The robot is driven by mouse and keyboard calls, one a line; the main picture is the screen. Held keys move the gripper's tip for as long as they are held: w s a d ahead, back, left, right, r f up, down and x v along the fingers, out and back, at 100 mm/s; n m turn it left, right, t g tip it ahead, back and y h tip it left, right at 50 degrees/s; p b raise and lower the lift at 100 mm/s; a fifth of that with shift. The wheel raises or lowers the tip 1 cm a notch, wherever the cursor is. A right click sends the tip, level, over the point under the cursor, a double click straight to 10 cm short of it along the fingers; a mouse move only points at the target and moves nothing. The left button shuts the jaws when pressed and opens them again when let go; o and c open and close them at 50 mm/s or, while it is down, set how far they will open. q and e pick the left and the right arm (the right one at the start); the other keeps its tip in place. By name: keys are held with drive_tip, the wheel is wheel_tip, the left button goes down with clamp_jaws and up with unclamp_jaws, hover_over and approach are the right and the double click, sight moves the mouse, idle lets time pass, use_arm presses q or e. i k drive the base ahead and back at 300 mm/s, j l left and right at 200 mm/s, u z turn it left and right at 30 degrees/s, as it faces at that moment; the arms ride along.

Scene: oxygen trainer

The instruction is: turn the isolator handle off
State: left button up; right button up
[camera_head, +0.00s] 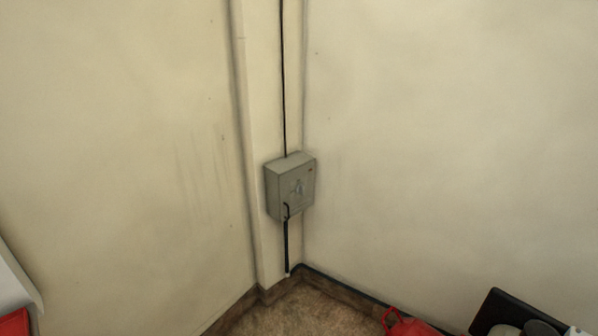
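A grey isolator box (291,187) is fixed to a narrow boxed-in column in the room's corner. Neither of my grippers is in view, and nothing touches the box.
A black cable (283,80) runs up the column from the box. A red object (410,327) with a loop lies at the bottom edge. A dark panel (497,311) is at the lower right. Brown floor (300,310) between them and the left wall looks clear.

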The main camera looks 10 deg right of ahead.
sight(300, 189)
drive_tip(key=i, duration=2.05)
